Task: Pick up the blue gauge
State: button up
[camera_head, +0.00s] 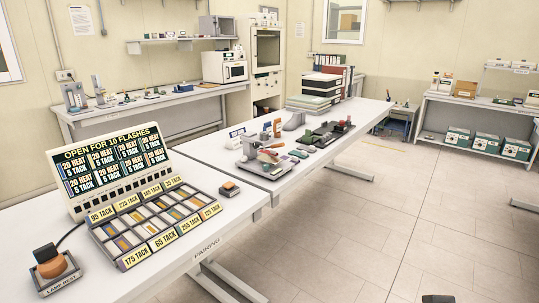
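I cannot pick out the blue gauge with certainty. On the middle white table (340,160) is a group of small shoe-testing items. A small white-and-blue item (237,132) stands at its left edge, and a small bluish piece lies near the grey clamp-like device (252,150); both are too small to identify. An orange-brown upright item (277,127) stands behind the device. My gripper's fingers do not show. A small dark shape is cut off at the bottom edge, right of centre, and I cannot tell what it is.
The front table holds a lit sign board (112,163), a compartment tray (157,222) with labels, a lamp-rest unit (53,268) and a small block (230,188). Stacked binders (322,85) stand at the middle table's far end. The tiled floor at right is clear.

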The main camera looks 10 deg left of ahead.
aim_at(267, 126)
jog(key=i+j+u, duration=0.25)
jog(key=j, duration=0.2)
jog(key=i+j+u, duration=0.25)
jog(key=j, duration=0.2)
jog(key=i+l, duration=0.2)
jog(key=l, duration=0.15)
jog(key=i+l+u, duration=0.15)
jog(key=l, duration=0.15)
jog(key=i+l, duration=0.2)
jog(key=l, duration=0.15)
jog(key=i+l+u, duration=0.15)
jog(key=l, duration=0.2)
jog(key=i+l, duration=0.15)
jog(key=l, duration=0.2)
jog(key=i+l+u, duration=0.15)
jog(key=l, duration=0.25)
jog(key=i+l, duration=0.15)
jog(key=l, duration=0.2)
jog(key=u, duration=0.05)
